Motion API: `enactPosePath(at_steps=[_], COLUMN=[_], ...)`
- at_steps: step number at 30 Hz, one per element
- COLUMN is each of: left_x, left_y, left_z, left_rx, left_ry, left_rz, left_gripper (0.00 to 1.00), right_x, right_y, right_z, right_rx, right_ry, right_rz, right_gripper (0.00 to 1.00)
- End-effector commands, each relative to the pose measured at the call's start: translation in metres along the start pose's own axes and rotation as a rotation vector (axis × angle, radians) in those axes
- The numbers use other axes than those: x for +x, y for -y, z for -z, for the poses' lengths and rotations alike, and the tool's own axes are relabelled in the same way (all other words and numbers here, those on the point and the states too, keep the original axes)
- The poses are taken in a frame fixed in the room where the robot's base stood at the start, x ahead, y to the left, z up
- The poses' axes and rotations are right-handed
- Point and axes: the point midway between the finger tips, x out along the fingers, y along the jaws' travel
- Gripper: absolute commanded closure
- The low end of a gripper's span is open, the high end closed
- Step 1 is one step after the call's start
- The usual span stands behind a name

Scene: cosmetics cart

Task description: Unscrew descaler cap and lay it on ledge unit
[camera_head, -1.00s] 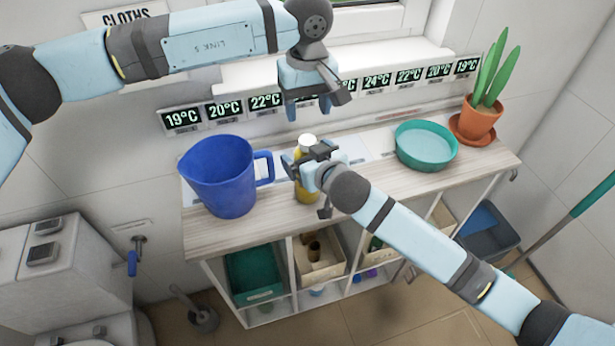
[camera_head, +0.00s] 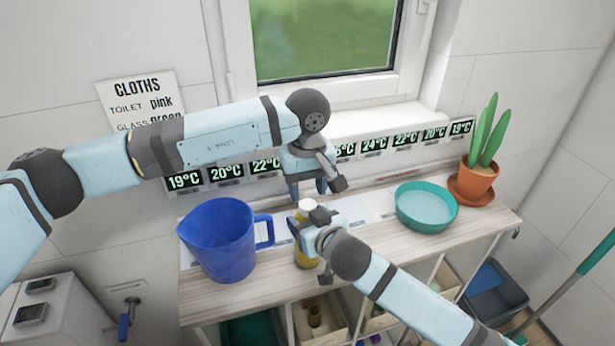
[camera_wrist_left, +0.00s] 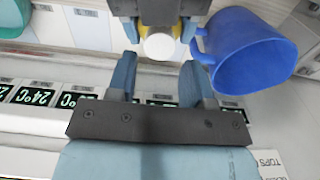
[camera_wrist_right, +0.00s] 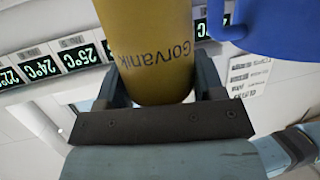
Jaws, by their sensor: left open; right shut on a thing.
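The descaler bottle (camera_head: 305,258) is yellow with a white cap (camera_head: 307,205) and stands upright on the wooden top of the ledge unit (camera_head: 470,226). My right gripper (camera_head: 312,228) is shut around its upper body. In the right wrist view the bottle (camera_wrist_right: 152,50) shows "Gorvanik" lettering between the fingers. My left gripper (camera_head: 308,190) is open, pointing down just above the cap. In the left wrist view the cap (camera_wrist_left: 159,46) shows near the gap between the open fingertips (camera_wrist_left: 160,66); I see no contact.
A blue jug (camera_head: 222,242) stands close left of the bottle, its handle towards it. A teal bowl (camera_head: 426,208) and a potted plant (camera_head: 474,183) stand to the right. Temperature labels (camera_head: 375,144) line the back. Bare wood lies along the front edge.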

Motion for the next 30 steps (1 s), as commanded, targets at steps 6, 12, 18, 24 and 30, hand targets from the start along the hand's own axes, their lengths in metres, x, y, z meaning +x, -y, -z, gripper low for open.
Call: enactPosePath(at_steps=[6, 12, 18, 24, 30], left_x=[0.031, 0.043, 0.043, 0.043, 0.043], left_y=[0.000, 0.000, 0.000, 0.000, 0.000], left_z=[0.000, 0.000, 0.000, 0.000, 0.000], left_rx=[0.000, 0.001, 0.001, 0.001, -0.012], left_ry=[0.000, 0.000, -0.001, -0.001, -0.001], left_rz=[0.001, 0.000, 0.000, 0.000, 0.000], left_gripper=[0.53, 0.53, 0.53, 0.88, 0.92], right_x=[0.000, 0.000, 0.000, 0.000, 0.000], right_y=[0.000, 0.000, 0.000, 0.000, 0.000], right_z=[0.000, 0.000, -0.001, -0.001, -0.001], right_rx=[0.000, 0.000, 0.000, 0.000, 0.000], right_ry=[0.001, 0.001, 0.001, 0.001, 0.001], right_rz=[0.000, 0.000, 0.000, 0.000, 0.000], right_gripper=[1.00, 1.00, 1.00, 1.00, 1.00])
